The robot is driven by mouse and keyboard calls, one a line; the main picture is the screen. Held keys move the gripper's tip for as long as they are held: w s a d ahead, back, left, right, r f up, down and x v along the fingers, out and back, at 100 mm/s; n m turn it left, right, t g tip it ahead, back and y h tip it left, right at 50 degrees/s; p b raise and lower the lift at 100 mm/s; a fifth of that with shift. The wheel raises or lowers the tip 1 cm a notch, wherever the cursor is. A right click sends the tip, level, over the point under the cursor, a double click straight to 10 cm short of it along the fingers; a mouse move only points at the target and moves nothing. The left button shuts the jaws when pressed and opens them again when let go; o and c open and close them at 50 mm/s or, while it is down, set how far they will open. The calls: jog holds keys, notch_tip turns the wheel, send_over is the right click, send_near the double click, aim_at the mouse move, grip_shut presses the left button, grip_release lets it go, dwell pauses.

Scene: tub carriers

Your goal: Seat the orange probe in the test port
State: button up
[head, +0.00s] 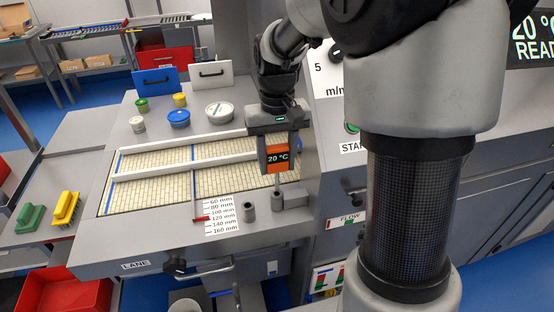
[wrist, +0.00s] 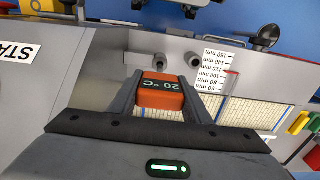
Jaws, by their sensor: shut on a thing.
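The orange probe (head: 277,163), a box with a dark "20 °C" display, is held between the fingers of my gripper (head: 278,153). In the wrist view the probe (wrist: 160,99) sits between both fingers of the gripper (wrist: 160,88). In the head view a thin stem runs down from the probe towards a short grey cylinder (head: 277,202). I cannot tell whether the stem's tip is inside it or in front of it. A second grey cylinder (head: 249,212) stands to its left. Neither is labelled as the test port, so I cannot tell which is the port.
A tiled lane bed (head: 150,188) with pale rails lies left of the probe. A millimetre scale (head: 220,215) with a red pointer is beside the cylinders. Lidded tubs (head: 179,118) stand behind the lane. A control panel (head: 340,190) rises at the right.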

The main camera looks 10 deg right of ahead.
aim_at(277, 190)
jog(key=shift+f+b, duration=2.05)
jog(key=shift+f, duration=1)
jog(key=o, duration=1.1)
jog(key=shift+o, duration=0.2)
notch_tip(277, 190, up, 17)
jog(key=shift+f+p, duration=0.2)
jog(key=shift+p, duration=0.75)
jog(key=shift+r, duration=0.45)
